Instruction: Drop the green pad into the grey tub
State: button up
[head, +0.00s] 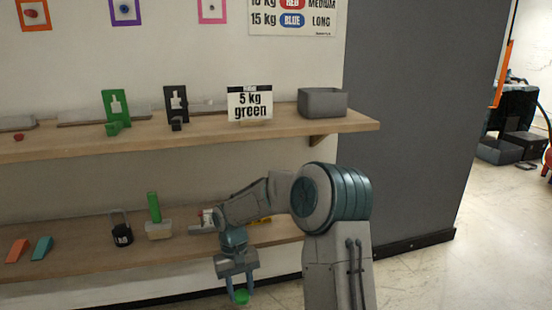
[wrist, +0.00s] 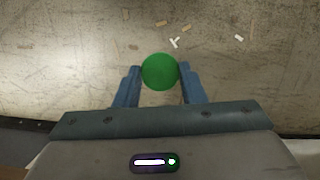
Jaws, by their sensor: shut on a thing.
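The green pad (wrist: 160,72) is a round green disc held between the two blue fingers of my gripper (wrist: 160,88) in the wrist view. In the head view my gripper (head: 241,288) hangs low in front of the lower shelf, with the green pad (head: 241,297) at its fingertips, near the bottom edge. The grey tub (head: 323,103) stands on the right end of the upper shelf, above and to the right of my gripper. The inside of the tub is mostly hidden.
The upper shelf (head: 60,144) also bears a "5 kg green" sign (head: 250,104), a green holder (head: 116,110) and a black holder (head: 176,106). The lower shelf (head: 80,264) holds a black padlock-like item (head: 121,231) and wedges. Small scraps (wrist: 174,43) lie on the floor.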

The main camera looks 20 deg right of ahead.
aim_at(328, 115)
jog(key=u, duration=2.2)
jog(key=k, duration=1.05)
jog(key=z, duration=1.95)
